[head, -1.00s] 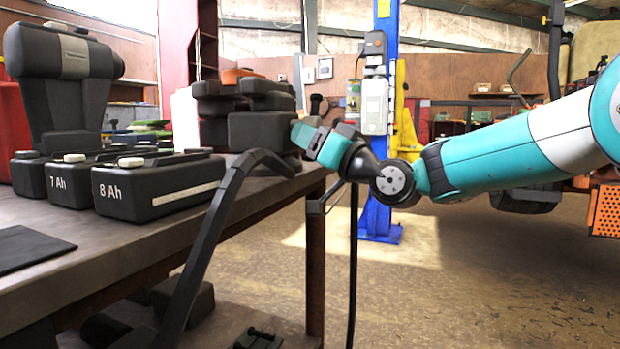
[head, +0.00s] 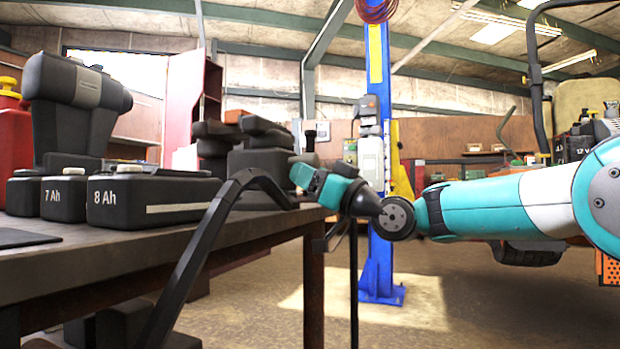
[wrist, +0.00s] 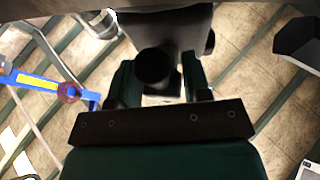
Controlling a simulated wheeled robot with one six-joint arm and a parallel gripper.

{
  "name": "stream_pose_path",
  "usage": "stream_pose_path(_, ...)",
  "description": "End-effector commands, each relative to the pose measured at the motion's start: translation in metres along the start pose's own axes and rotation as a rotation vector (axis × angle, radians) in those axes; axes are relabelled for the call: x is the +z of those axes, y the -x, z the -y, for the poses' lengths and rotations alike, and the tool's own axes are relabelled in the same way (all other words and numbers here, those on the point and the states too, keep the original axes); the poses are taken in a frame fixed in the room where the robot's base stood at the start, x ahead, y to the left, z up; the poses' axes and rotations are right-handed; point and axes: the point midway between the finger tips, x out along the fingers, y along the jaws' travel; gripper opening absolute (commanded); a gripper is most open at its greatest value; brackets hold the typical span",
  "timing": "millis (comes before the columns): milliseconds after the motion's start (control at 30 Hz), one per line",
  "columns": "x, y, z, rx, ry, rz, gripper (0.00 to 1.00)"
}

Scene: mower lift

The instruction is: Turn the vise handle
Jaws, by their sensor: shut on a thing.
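The vise (head: 262,160) is a dark, blocky shape at the right end of the workbench in the head view. My gripper (head: 303,176), with teal fingers, is at the vise's right side, by the bench corner. In the wrist view a dark round-ended bar, which looks like the vise handle (wrist: 153,66), sits between the two fingers of my gripper (wrist: 157,82). The gripper is shut on it. The dark vise body (wrist: 180,25) is above it in that view. In the head view the handle is hidden by the gripper.
On the workbench (head: 130,262) stand battery packs, including an 8 Ah battery (head: 150,198) and a 7 Ah battery (head: 64,198). A blue lift post (head: 378,265) stands behind my arm. Open floor lies right of the bench.

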Motion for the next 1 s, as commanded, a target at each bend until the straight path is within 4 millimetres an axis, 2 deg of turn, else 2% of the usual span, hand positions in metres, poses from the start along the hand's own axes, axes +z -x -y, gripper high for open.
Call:
stream_pose_path(67, -0.002, 0.0, -0.003, 0.006, 0.005, -0.002, 0.21)
stream_pose_path(100, -0.002, 0.0, -0.003, 0.007, 0.005, -0.002, 0.51)
stream_pose_path(167, -0.002, 0.0, -0.002, 0.006, 0.005, -0.002, 0.65)
stream_pose_path(200, -0.002, 0.0, -0.002, 0.005, 0.004, -0.002, 0.68)
stream_pose_path(467, -0.001, 0.001, -0.001, 0.003, 0.002, -0.002, 0.68)
stream_pose_path(567, -0.001, 0.007, -0.001, 0.003, 0.0, -0.001, 0.68)
stream_pose_path(667, 0.0, 0.021, -0.002, 0.005, 0.0, -0.001, 0.68)
stream_pose_path(767, 0.001, 0.044, -0.003, 0.007, 0.0, 0.001, 0.68)
stream_pose_path(1000, 0.001, 0.107, -0.003, 0.01, 0.001, 0.0, 0.68)
